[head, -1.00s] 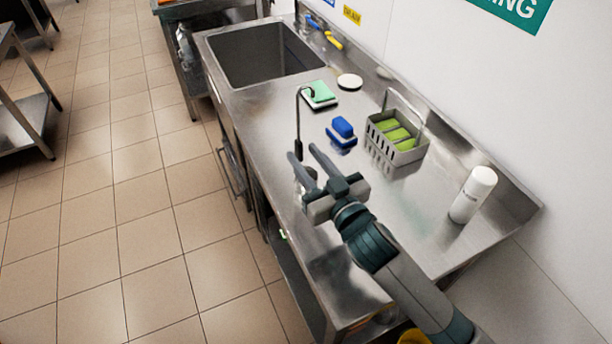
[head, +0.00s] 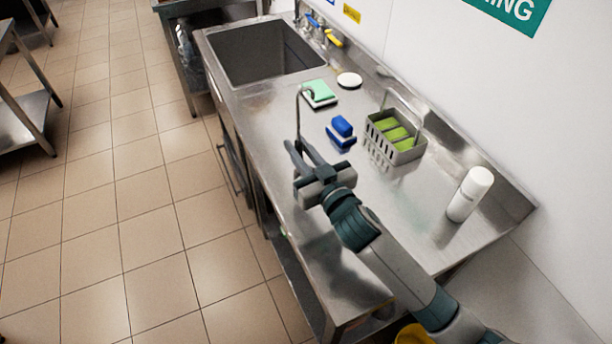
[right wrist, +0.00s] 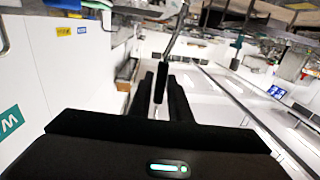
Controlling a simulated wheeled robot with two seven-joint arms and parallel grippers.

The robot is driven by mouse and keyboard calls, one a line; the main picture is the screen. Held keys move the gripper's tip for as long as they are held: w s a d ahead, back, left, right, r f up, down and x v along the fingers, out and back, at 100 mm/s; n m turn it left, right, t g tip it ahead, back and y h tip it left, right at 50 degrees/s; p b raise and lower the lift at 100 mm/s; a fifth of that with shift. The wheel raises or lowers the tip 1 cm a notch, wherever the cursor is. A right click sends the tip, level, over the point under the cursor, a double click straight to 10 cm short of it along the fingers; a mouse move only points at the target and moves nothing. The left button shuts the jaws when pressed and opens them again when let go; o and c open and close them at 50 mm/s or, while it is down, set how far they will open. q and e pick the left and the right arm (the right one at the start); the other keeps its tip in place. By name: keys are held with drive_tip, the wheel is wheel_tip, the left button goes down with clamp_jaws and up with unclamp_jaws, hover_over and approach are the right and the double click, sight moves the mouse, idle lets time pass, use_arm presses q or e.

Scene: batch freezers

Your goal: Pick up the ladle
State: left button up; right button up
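The ladle (head: 298,112) has a thin dark handle with a hooked top and stands upright at the front edge of the steel counter. Its lower end is hidden behind my right gripper (head: 295,144) in the head view. The right gripper's two fingers lie on either side of the handle, with a narrow gap between them. In the right wrist view the handle (right wrist: 161,80) runs between the fingertips (right wrist: 160,95). I cannot tell whether both fingers press on it. My left gripper is not in view.
The steel counter (head: 265,115) also holds a green sponge (head: 319,91), a blue brush (head: 342,130), a grey basket (head: 405,153) with green items and a white bottle (head: 469,194). A sink (head: 262,55) lies at the far end, a wall at the right.

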sight(299, 141)
clamp_jaws()
idle(0.8)
drive_tip(key=shift+r, duration=0.15)
idle(0.5)
drive_tip(key=shift+r, duration=0.6)
wheel_tip(299, 141, up, 2)
drive_tip(key=shift+r+b, duration=0.15)
drive_tip(key=shift+b, duration=0.4)
drive_tip(key=s+d+r+b, duration=0.2)
drive_tip(key=s+d+r, duration=0.3)
drive_tip(key=d, duration=0.5)
drive_tip(key=shift+s+d+r, duration=0.15)
drive_tip(key=shift+s+r, duration=0.15)
drive_tip(key=shift+r, duration=0.85)
drive_tip(key=shift+f+b, duration=0.1)
drive_tip(key=shift+b, duration=0.2)
